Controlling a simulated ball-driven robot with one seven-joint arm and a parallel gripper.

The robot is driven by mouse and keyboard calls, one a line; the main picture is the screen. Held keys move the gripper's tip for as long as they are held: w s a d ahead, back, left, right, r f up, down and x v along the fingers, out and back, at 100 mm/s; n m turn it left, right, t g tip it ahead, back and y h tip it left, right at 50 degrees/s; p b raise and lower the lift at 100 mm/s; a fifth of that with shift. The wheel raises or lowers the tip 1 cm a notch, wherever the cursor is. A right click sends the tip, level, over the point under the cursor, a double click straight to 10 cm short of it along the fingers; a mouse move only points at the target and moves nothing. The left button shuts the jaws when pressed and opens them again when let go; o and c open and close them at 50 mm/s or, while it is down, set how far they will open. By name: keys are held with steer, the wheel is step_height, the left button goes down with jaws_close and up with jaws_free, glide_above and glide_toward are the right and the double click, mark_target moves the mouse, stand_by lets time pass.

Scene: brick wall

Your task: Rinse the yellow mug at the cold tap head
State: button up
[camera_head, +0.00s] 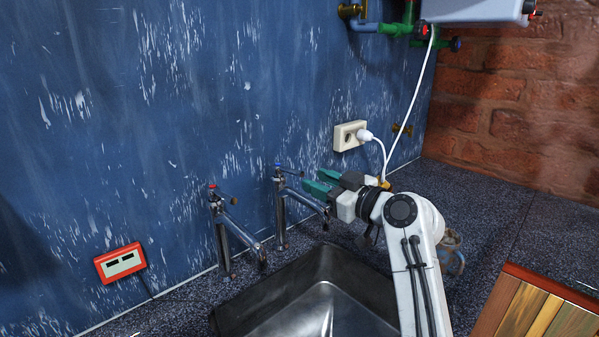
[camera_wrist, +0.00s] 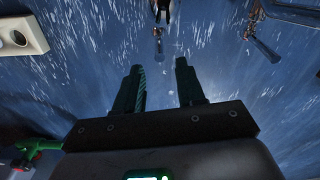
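My gripper (camera_head: 321,184) has green fingers and is by the blue wall, just right of the cold tap. In the wrist view its fingers (camera_wrist: 161,80) are apart with nothing between them. The cold tap (camera_head: 281,215) has a blue mark and a spout angled down to the right; my fingers are near and above that spout. A small yellow-orange patch (camera_head: 383,184) shows behind my wrist; I cannot tell whether it is the yellow mug. No whole yellow mug is in view.
A red-marked tap (camera_head: 222,240) stands left of the cold one. A metal sink (camera_head: 250,306) lies below. A bluish mug-like thing (camera_head: 455,262) is partly hidden behind my arm. A white plug is in the wall socket (camera_head: 344,136). A striped wooden board (camera_head: 520,312) is lower right.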

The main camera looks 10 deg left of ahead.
mark_target(304, 175)
steer(key=shift+x, duration=3)
jaws_close()
